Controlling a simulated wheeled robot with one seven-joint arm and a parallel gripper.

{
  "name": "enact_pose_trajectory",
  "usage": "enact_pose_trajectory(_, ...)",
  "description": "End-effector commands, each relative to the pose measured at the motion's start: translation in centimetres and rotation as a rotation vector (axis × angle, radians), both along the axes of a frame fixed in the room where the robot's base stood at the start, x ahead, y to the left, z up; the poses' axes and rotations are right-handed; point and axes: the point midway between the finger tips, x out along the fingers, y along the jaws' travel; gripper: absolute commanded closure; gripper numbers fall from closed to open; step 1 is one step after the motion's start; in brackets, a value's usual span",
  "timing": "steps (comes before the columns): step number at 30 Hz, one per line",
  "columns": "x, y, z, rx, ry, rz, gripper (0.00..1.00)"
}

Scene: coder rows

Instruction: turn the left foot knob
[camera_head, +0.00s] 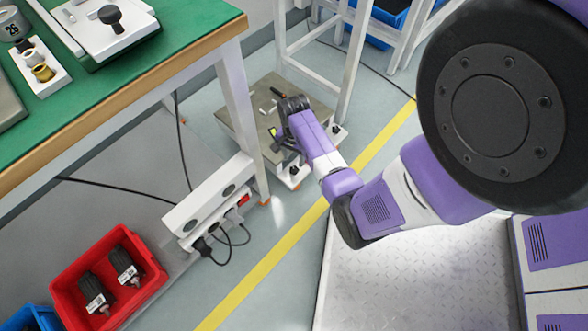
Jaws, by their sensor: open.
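A low grey metal platform (238,112) stands on the floor between the workbench and the white frame. A small foot knob (294,171) shows at its near corner, the left one of two along the front edge. Another foot knob (338,130) shows at the right corner. My arm reaches down over the platform, and my gripper (279,142) is low over its front part, a little above and left of the left knob in the picture. The gripper is open, with nothing seen in it. The wrist hides part of the platform, and I cannot tell whether a finger touches the knob.
A green-topped workbench (190,20) with a white leg stands at the left. A power strip (210,205) with cables lies beside that leg. A red bin (105,280) holds dark parts. A white frame (350,60) rises behind the platform. Floor around the yellow line (265,265) is clear.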

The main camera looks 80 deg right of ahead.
Motion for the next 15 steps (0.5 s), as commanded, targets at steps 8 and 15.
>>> enact_pose_trajectory(8, 0.0, 0.1, -4.8, 0.000, 0.000, 0.002, 0.58)
enact_pose_trajectory(15, 0.0, 0.1, -6.5, -0.001, -0.001, 0.003, 0.58)
